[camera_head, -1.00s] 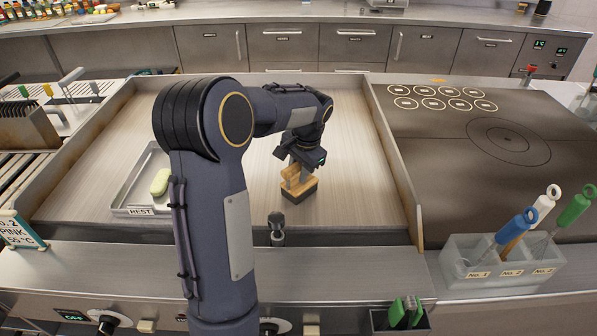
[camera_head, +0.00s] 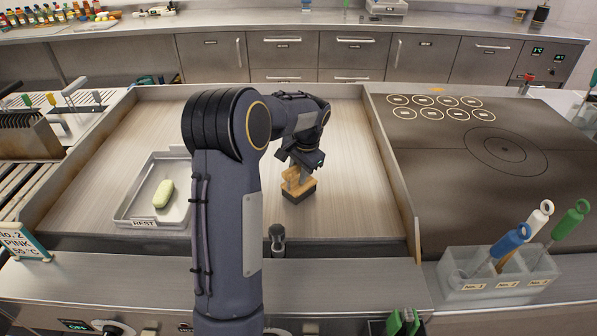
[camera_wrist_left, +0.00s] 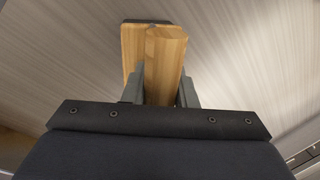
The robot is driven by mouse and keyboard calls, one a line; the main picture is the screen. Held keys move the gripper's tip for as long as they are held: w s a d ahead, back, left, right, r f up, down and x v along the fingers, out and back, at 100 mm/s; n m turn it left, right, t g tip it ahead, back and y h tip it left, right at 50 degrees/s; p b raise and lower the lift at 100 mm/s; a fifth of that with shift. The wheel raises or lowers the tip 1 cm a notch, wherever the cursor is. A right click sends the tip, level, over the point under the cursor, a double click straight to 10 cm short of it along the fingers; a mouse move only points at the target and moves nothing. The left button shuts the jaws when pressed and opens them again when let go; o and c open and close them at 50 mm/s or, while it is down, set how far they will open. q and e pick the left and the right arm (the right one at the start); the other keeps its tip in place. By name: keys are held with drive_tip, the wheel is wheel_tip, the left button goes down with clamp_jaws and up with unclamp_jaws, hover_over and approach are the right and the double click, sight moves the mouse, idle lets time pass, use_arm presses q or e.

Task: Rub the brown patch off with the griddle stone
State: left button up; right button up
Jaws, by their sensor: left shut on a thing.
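The griddle stone (camera_head: 299,193) is a dark block under a pale wooden handle, near the middle front of the bare metal plate (camera_head: 345,145). Its wooden handle also fills the top middle of the left wrist view (camera_wrist_left: 165,55). My left gripper (camera_head: 300,170) is shut on the handle, a grey finger on each side of it. The block appears to be down on the plate; its underside is hidden. I see no brown patch on the visible plate; the stone, gripper and arm cover part of it.
A metal tray marked REST (camera_head: 130,207) with a pale green oval bar (camera_head: 163,194) lies at the plate's left. Raised walls bound the plate. A dark hob (camera_head: 450,140) and a holder (camera_head: 500,285) with coloured-handled tools stand right. A slatted grill (camera_head: 20,185) is left.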

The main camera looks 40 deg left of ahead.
use_arm(q)
drive_tip(key=shift+r+p, duration=2.1)
drive_tip(key=shift+r, duration=0.8)
drive_tip(key=shift+r, duration=0.1)
wheel_tip(320, 180, up, 3)
drive_tip(key=p, duration=0.2)
drive_tip(key=shift+p, duration=0.3)
